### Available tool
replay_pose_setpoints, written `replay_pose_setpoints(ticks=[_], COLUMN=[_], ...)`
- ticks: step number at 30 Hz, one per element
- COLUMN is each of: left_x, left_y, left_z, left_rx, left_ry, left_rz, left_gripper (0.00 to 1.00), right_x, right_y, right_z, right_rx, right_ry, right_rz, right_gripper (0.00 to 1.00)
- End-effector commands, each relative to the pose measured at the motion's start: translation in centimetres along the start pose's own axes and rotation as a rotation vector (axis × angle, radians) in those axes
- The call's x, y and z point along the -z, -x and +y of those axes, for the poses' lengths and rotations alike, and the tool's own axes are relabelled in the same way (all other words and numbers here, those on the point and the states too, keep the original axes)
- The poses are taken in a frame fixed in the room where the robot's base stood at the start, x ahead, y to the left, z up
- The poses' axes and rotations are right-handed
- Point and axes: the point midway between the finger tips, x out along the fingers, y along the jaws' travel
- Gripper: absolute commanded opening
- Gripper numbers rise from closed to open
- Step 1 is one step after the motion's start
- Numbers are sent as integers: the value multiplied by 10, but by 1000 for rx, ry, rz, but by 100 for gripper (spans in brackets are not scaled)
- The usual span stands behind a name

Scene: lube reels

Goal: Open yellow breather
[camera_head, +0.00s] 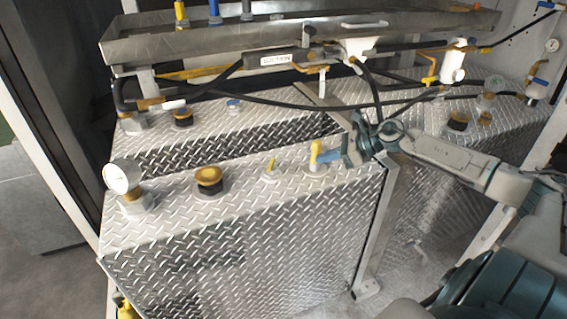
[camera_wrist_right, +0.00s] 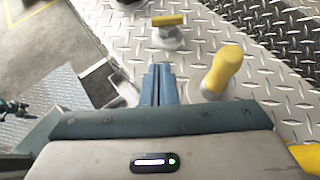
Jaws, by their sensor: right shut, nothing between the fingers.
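A rounded yellow post-like fitting (camera_head: 314,152), likely the yellow breather, stands on the near diamond-plate tank top, near its right end. It shows large in the right wrist view (camera_wrist_right: 222,72), just right of my fingers. A small yellow bar handle (camera_head: 271,164) on a silver base stands to its left; it is farther up in the wrist view (camera_wrist_right: 169,20). My right gripper (camera_head: 325,157) has blue fingers, shut and empty, close beside the yellow fitting in the head view. The wrist view shows the fingertips (camera_wrist_right: 163,70) together, apart from the fitting. My left gripper is out of view.
A round gauge (camera_head: 122,176) and an amber cap (camera_head: 209,180) stand on the near tank's left half. Black hoses (camera_head: 290,103) cross above the back tank, below a metal tray (camera_head: 200,48). A metal post (camera_head: 377,230) stands at the tank's right edge.

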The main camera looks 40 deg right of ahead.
Motion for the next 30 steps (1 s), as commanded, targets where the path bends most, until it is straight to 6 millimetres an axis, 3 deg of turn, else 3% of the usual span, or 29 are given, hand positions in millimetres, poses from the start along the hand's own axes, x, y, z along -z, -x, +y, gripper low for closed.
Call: replay_pose_setpoints(ticks=[13,30], left_x=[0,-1], left_y=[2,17], left_z=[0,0], left_rx=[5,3], left_ry=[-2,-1], left_rz=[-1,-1], left_gripper=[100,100], right_x=[0,-3], right_y=[-9,-71], right_z=[0,0], right_rx=[-1,-2], right_ry=[3,0], right_rz=[-7,-6], right_gripper=[0,0])
